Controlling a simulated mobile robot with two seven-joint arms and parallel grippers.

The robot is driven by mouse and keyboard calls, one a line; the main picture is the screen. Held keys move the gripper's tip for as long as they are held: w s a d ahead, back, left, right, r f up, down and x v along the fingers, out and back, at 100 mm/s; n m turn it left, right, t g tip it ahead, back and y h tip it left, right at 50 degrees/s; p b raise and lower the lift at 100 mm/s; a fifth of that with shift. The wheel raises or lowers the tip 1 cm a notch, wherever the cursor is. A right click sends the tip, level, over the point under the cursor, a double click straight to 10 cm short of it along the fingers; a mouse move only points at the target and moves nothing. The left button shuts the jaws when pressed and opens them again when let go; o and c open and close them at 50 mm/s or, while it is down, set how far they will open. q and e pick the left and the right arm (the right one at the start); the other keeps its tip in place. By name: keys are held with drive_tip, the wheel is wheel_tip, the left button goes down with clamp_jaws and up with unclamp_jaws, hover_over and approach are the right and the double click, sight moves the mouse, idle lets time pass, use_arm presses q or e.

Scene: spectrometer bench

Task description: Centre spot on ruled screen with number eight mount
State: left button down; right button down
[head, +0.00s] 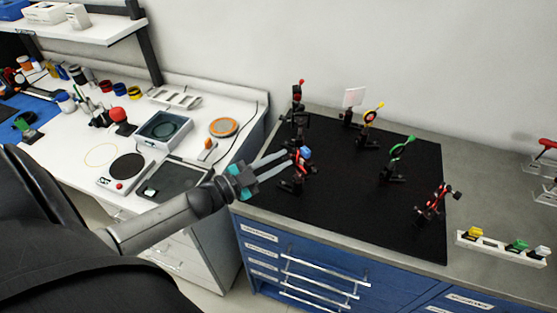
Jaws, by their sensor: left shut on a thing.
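My left gripper (291,158) reaches in from the left over the black breadboard (345,215). No mount numbers can be read, so I cannot tell which is number eight. My right gripper is not in view.
A white rack (497,249) lies right. The board's front is clear.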

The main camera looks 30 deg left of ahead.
use_arm(q)
drive_tip(key=c, duration=0.8)
unclamp_jaws()
drive_tip(key=shift+o, duration=0.2)
drive_tip(key=shift+s, duration=0.1)
drive_tip(key=b+v, duration=0.1)
drive_tip(key=v, duration=1.4)
